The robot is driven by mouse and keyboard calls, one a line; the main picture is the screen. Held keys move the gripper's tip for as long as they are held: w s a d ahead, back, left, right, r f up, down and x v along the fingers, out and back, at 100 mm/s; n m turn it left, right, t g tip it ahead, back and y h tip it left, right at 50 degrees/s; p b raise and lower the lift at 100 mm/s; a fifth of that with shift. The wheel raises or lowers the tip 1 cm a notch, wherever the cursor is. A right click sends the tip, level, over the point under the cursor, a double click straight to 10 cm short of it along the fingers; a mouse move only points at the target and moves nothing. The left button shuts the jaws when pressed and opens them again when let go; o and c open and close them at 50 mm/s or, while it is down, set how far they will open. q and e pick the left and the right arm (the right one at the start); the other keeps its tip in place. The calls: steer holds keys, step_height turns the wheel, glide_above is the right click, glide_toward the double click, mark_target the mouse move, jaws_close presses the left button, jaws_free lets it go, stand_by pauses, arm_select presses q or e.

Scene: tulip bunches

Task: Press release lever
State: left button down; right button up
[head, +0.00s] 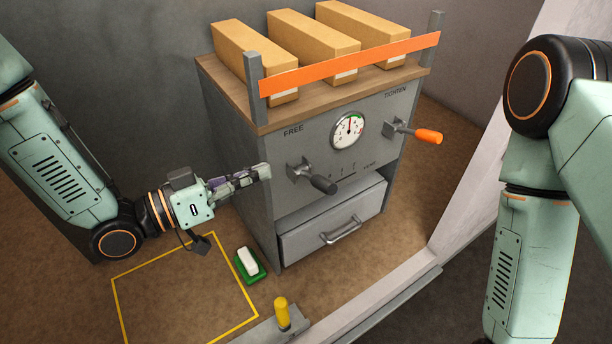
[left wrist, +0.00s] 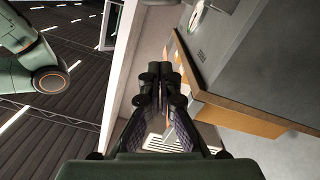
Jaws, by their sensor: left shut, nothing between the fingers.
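The grey machine (head: 235,150) has a lever with a black grip (head: 322,184) under the word FREE. A second lever with an orange grip (head: 428,136) is under the word TIGHTEN. A round gauge (head: 348,130) sits between them. My left gripper (head: 266,171) is shut and empty, its tips beside the machine's front left edge, left of the black-gripped lever and apart from its grip. Its shut fingers also show in the left wrist view (left wrist: 163,72). My right gripper is outside the head view; only my right arm shows.
Several long tan boxes (head: 315,45) lie on the machine's top behind an orange band (head: 345,64). A drawer (head: 335,222) is below the levers. On the floor are a green tray (head: 240,270) with a white block (head: 248,260), a yellow outline (head: 117,300) and a yellow post (head: 282,313).

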mark_target(308, 176)
arm_select(q)
steer(key=w+d+f+b, duration=0.1)
steer(key=d+b, duration=0.1)
steer(key=w+d+f+b, duration=0.1)
steer(key=w+d+b, duration=0.1)
steer(key=d, duration=0.1)
steer(key=w+d+f+b, duration=0.1)
steer(key=d+f, duration=0.1)
steer(key=d, duration=0.1)
steer(key=shift+w+d+f+b, duration=0.1)
steer(key=shift+w+d+b, duration=0.05)
steer(key=shift+b, duration=0.25)
steer(key=shift+d, duration=0.15)
stand_by(0.4)
